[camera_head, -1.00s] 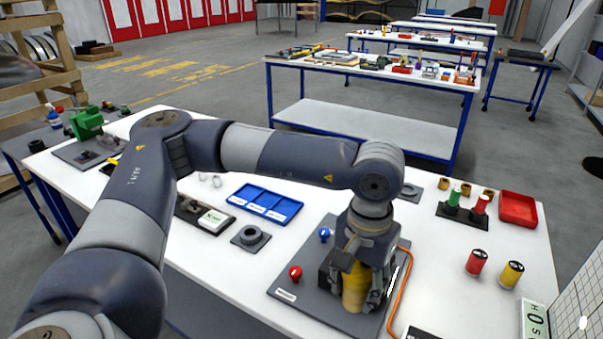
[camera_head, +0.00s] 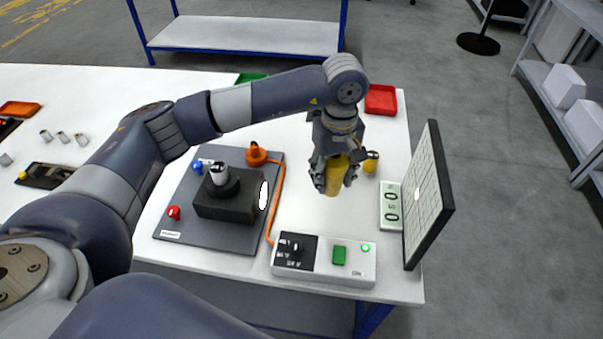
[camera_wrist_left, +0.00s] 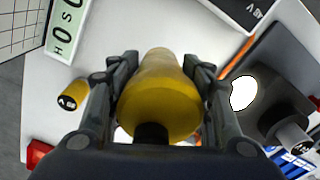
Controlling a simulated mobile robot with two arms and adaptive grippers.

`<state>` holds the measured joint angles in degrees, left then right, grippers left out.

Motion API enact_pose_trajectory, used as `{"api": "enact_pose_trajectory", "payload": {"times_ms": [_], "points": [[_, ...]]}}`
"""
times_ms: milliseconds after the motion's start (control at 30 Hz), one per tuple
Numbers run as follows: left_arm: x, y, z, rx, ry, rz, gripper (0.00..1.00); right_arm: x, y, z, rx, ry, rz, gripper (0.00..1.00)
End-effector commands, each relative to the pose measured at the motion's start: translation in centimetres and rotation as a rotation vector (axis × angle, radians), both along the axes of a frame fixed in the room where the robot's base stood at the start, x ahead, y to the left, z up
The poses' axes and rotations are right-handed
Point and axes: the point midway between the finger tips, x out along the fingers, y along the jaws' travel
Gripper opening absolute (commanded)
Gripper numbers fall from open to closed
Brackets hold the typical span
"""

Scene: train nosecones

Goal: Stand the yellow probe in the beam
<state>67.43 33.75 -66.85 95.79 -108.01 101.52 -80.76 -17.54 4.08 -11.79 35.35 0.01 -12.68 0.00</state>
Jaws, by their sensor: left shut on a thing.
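My left gripper (camera_head: 334,170) is shut on a yellow probe (camera_head: 333,183), a rounded, tapering body held upright. In the left wrist view the probe (camera_wrist_left: 160,105) sits between both fingers, with a black end towards the camera. In the head view it is between the dark lamp box (camera_head: 228,207), whose round lens (camera_head: 264,194) glows white, and the upright gridded screen (camera_head: 427,190). I cannot tell whether its lower end touches the white table. The glowing lens also shows in the wrist view (camera_wrist_left: 244,93). My right gripper is not in view.
A small yellow-and-black cylinder (camera_head: 371,162) stands just right of the gripper. A display (camera_head: 391,206) stands by the screen, and a switch box (camera_head: 323,263) is at the front edge. An orange cable (camera_head: 275,203) runs beside the lamp plate. A red tray (camera_head: 381,99) is behind.

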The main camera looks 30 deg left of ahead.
Motion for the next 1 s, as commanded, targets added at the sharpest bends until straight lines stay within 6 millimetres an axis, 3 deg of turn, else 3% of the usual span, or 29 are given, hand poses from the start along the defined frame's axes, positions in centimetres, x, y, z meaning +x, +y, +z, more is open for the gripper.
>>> {"api": "enact_pose_trajectory", "payload": {"times_ms": [200,633,1000], "points": [[-0.2,0.0,-3.8,0.0,0.007,-0.001,0.18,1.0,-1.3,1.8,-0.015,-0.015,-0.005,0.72],[-0.2,0.0,-8.6,0.0,0.006,-0.003,0.18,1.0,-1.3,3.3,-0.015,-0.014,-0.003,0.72],[-0.1,0.0,-9.6,-0.001,0.001,-0.003,0.18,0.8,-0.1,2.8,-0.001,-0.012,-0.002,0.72]]}}
